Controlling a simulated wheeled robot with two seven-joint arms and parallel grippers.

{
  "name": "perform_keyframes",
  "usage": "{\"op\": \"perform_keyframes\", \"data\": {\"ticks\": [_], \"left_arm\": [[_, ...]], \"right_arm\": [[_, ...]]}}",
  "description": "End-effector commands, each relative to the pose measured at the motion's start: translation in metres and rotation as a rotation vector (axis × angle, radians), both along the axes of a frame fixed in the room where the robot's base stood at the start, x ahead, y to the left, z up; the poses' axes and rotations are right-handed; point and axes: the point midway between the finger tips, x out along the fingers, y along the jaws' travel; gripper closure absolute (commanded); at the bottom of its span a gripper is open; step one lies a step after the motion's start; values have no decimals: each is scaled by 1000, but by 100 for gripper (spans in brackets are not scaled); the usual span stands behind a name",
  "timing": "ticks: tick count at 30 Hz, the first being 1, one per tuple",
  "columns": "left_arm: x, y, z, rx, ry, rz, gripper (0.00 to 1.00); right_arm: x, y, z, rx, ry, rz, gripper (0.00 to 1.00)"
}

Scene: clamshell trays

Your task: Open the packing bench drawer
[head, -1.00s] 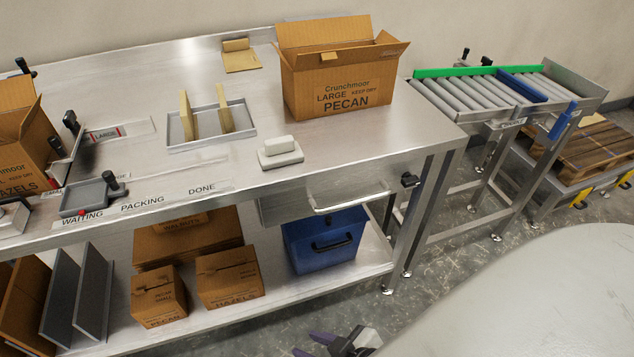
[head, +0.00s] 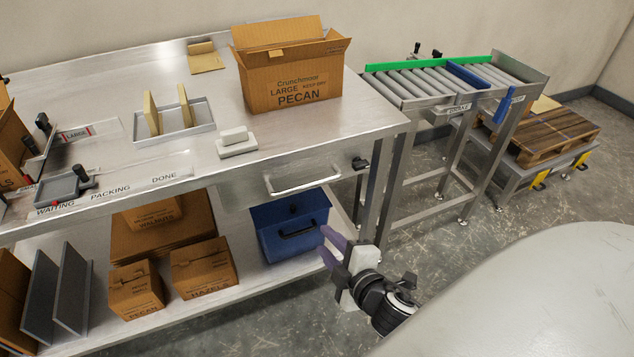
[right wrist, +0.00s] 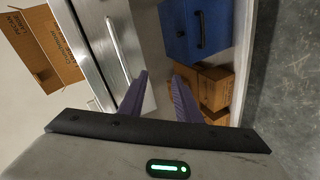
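The packing bench (head: 350,122) has a metal drawer (head: 245,196) under the right part of its top, with a bar handle (head: 303,190) across the front. The drawer looks closed. In the right wrist view the handle (right wrist: 118,48) runs along the drawer front (right wrist: 97,30), ahead and left of the fingers. My right gripper (head: 327,246) is below and right of the handle, apart from it. Its purple fingers are spread and empty, as the right wrist view (right wrist: 158,95) also shows. My left gripper is not in view.
A blue bin (head: 292,228) stands on the lower shelf under the drawer, close to my right gripper. A bench leg (head: 378,190) stands right of the drawer. A PECAN box (head: 290,85) sits on the bench top. A roller conveyor (head: 440,85) is at the right.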

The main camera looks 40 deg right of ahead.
Motion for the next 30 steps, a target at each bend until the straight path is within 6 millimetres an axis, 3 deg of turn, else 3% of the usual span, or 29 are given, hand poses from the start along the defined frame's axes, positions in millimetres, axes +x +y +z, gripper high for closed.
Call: {"op": "perform_keyframes", "data": {"ticks": [1, 3, 7, 11, 21, 30], "left_arm": [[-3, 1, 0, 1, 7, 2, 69], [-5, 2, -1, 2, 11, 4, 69], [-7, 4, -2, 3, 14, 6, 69], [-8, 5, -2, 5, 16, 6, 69], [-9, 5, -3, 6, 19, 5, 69], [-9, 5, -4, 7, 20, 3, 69]], "right_arm": [[12, -12, 20, -116, -34, 17, 69], [22, -25, 37, -246, -62, 34, 69], [33, -35, 54, -374, -88, 49, 69], [48, -40, 54, -394, -93, 52, 69], [106, -54, 41, -388, -92, 50, 69], [129, -59, 34, -386, -91, 51, 69]]}}
